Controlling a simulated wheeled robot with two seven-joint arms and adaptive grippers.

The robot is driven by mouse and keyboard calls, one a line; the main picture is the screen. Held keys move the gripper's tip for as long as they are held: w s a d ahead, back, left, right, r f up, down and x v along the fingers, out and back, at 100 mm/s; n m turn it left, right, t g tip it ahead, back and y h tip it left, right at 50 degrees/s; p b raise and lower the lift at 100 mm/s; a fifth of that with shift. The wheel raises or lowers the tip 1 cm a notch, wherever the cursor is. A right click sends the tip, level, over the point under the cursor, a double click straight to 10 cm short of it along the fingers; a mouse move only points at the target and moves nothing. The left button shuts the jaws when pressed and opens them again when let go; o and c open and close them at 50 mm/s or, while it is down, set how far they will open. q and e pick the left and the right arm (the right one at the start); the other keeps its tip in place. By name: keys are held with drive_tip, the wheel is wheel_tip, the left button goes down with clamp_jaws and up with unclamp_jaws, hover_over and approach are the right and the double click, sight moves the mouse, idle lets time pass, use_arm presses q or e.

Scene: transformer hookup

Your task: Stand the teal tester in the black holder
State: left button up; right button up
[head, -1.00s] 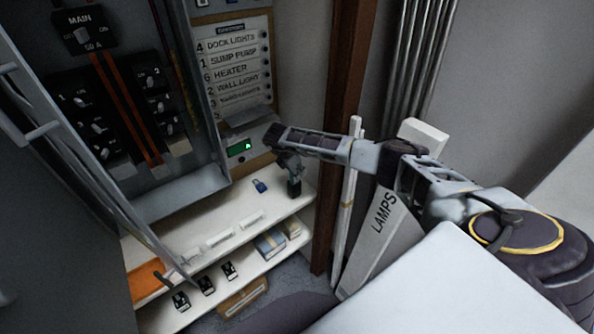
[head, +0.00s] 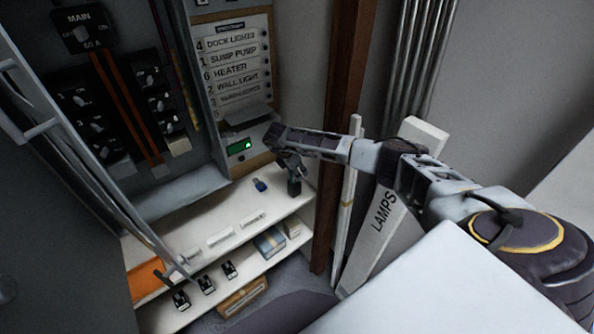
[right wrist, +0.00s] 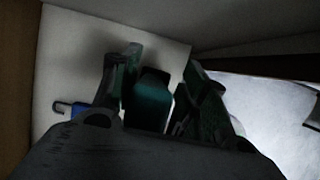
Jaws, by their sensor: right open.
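The teal tester (right wrist: 152,100) shows in the right wrist view between the two fingers of my right gripper (right wrist: 158,90). The gripper is open around it, with a gap on the right side. In the head view the right gripper (head: 291,165) points down just above a small dark upright object (head: 294,187) on the white shelf near its right end. This looks like the tester's lower part with the black holder around it, but the two are too dark and small to separate clearly. My left gripper does not show.
A blue padlock (head: 260,185) lies left of the gripper on the white shelf (head: 230,218).

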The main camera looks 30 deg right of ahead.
drive_tip(key=b+v, duration=0.3)
drive_tip(key=v, duration=1)
drive_tip(key=shift+a+r, duration=0.25)
drive_tip(key=shift+a, duration=0.1)
